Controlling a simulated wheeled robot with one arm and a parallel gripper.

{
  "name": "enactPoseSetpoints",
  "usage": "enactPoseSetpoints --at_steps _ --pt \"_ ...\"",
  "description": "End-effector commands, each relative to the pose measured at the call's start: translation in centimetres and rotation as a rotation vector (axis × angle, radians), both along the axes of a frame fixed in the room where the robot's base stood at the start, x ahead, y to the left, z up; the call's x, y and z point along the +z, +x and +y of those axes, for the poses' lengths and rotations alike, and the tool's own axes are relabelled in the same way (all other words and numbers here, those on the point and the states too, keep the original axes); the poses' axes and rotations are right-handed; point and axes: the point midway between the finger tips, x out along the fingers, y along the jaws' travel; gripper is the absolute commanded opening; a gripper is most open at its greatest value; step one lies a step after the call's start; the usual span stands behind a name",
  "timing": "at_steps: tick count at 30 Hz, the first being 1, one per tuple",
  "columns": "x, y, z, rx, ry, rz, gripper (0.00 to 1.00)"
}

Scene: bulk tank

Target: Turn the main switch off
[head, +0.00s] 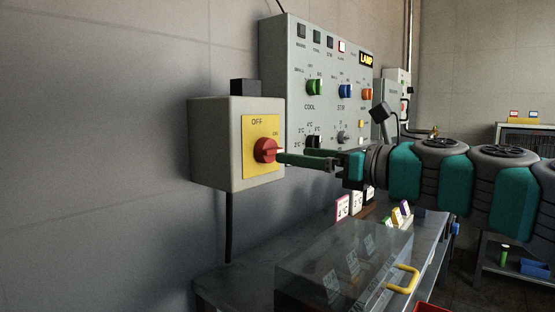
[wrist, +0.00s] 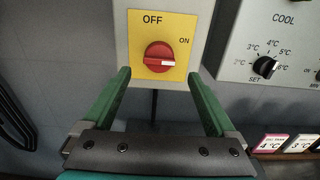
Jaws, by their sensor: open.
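The main switch is a red rotary knob (head: 265,150) on a yellow plate (head: 262,172) marked OFF and ON, on the front of a grey box (head: 212,140) on the wall. In the wrist view the red knob (wrist: 159,57) has a white mark pointing right, below the word ON; OFF is at the top. My gripper (head: 283,157) is at the knob in the head view. In the wrist view my gripper (wrist: 160,80) is open, with one green finger on each side of the knob and gaps between. I cannot tell how far the fingertips are from the plate.
A larger control panel (head: 300,100) with coloured knobs and a LAMP sign stands right behind the switch box. Below is a bench with a clear cover (head: 330,265) and yellow handle (head: 404,279). Small label cards (head: 342,207) stand behind it. The wall left is bare.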

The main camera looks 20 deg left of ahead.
Motion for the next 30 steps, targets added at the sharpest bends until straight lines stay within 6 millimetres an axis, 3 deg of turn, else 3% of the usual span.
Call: enactPoseSetpoints --at_steps 10,23,30 --pt "-0.3 1.9 4.9 0.002 -0.007 0.000 0.92" --pt "-0.1 2.3 5.9 0.002 -0.005 -0.003 0.92" --pt "-0.1 2.3 5.9 0.001 -0.006 -0.003 0.67"
